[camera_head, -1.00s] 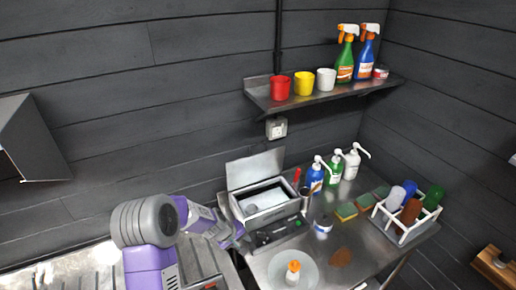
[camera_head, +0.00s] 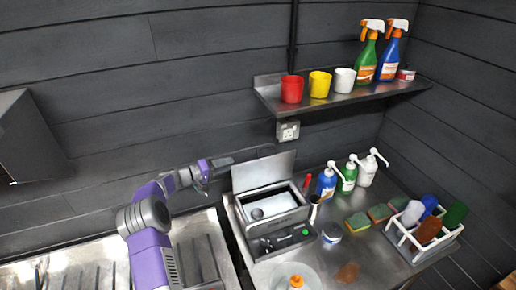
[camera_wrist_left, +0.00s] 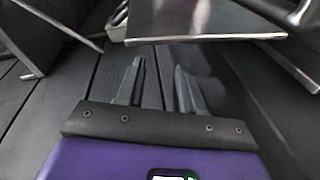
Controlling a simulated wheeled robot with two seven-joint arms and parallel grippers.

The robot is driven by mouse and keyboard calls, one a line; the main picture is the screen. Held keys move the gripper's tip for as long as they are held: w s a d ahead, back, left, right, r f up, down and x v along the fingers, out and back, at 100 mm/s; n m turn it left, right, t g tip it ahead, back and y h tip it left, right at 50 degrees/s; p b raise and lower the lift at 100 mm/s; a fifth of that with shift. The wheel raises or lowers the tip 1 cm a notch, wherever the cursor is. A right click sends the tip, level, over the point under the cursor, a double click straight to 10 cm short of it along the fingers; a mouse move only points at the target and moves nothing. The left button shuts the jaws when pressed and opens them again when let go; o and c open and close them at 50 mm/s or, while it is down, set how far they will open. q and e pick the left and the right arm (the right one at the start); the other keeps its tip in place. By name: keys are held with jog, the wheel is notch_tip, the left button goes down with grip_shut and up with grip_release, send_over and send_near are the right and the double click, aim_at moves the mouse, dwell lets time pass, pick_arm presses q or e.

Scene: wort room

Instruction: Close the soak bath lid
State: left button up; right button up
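The soak bath (camera_head: 277,228) is a grey metal box with a control panel in front, on the steel counter. Its lid (camera_head: 263,172) stands open, tilted up at the back edge. My right gripper is not in view.
Pump bottles (camera_head: 348,175), sponges (camera_head: 358,221) and a white rack (camera_head: 405,240) stand right of the bath. A wall shelf (camera_head: 335,103) with cups and spray bottles hangs above.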

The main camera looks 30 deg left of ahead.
pick_arm(q)
jog(key=w+d+r+m+h+p, duration=0.2)
jog(key=w+d+r+m, duration=0.3)
jog(key=w+d, duration=0.2)
jog(key=shift+d+r+m+h, duration=0.3)
jog(key=shift+d+r+m, duration=0.1)
jog(key=shift+d, duration=0.45)
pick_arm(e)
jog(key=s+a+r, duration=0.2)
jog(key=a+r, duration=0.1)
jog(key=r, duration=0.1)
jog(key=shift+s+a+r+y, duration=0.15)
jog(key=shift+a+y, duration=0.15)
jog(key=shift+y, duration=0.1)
pick_arm(q)
jog(key=shift+w+f, duration=0.1)
grip_shut()
